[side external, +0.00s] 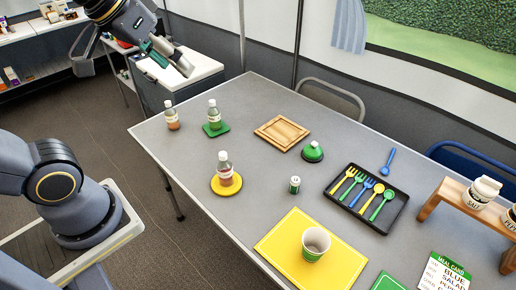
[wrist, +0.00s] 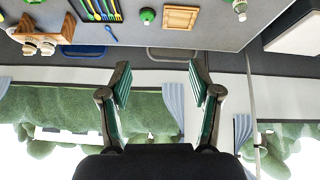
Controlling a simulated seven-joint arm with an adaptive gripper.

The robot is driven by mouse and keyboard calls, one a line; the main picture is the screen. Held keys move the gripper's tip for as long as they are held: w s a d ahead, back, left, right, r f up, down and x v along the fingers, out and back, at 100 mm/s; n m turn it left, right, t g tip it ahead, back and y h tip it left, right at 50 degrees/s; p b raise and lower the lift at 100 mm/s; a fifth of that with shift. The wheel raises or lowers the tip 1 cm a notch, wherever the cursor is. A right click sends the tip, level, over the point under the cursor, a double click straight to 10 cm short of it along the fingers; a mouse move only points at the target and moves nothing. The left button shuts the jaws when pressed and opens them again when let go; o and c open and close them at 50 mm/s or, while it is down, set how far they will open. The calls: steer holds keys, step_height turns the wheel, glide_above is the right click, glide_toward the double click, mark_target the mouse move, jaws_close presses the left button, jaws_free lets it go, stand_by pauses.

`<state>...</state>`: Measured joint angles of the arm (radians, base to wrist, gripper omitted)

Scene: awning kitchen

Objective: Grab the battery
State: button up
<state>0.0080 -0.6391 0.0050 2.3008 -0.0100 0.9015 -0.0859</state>
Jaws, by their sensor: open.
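The battery (side external: 295,185) is a small green and white cylinder. It stands upright on the grey table (side external: 262,228), near the middle in the side external view. I cannot make it out in the wrist view. My gripper (side external: 176,58) is high above the far left end of the table, well away from the battery. In the wrist view my gripper (wrist: 160,85) has its two green-padded fingers wide apart with nothing between them.
Beside the battery are a green bell-shaped object (side external: 313,152), a bottle on a yellow disc (side external: 226,189) and a black cutlery tray (side external: 399,200). A wooden board (side external: 282,132) lies behind.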

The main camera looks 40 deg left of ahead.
steer(key=w+d+r, duration=0.1)
steer(key=w+r, duration=0.1)
steer(key=w, duration=0.6)
steer(key=g, duration=0.7)
glide_above(296, 179)
step_height(296, 179, down, 34)
steer(key=r, duration=0.1)
steer(key=shift+m, duration=0.4)
steer(key=f, duration=0.9)
steer(key=shift+s+f, duration=0.2)
step_height(296, 179, down, 6)
steer(key=shift+w+f, duration=0.1)
steer(key=shift+f, duration=0.15)
